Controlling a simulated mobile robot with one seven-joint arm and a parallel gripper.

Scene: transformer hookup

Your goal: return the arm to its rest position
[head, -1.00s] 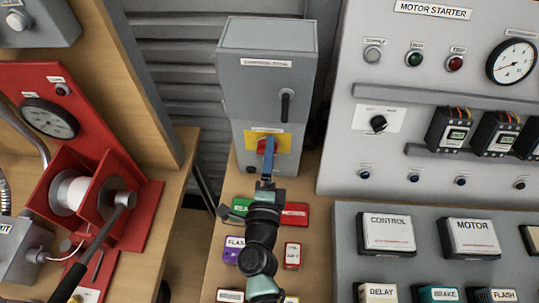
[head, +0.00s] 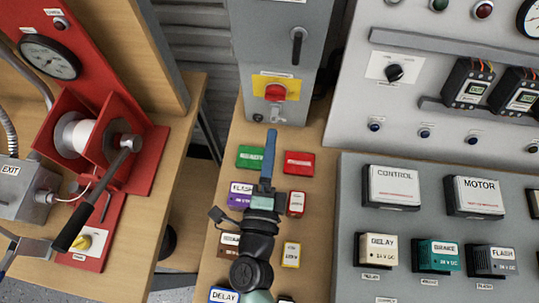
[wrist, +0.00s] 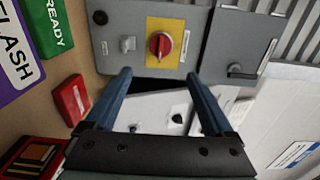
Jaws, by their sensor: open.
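My gripper (head: 270,150) has blue fingers and hangs over the wooden bench, between the green block and the red block in the head view. In the wrist view my gripper (wrist: 158,95) shows two blue fingers spread apart with nothing between them. The grey switch box (head: 285,50) stands beyond the fingertips. Its red rotary knob on a yellow plate (head: 276,92) is clear of the fingers. The knob also shows in the wrist view (wrist: 160,46), above the fingertips. My arm comes up from the bottom of the head view and covers part of the bench.
Labelled blocks lie around my arm, among them a green one (head: 251,157), a red one (head: 299,163) and a purple FLASH one (head: 240,194). A grey tray (head: 350,210) with relay boxes is at right. A red winch stand (head: 150,150) is at left.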

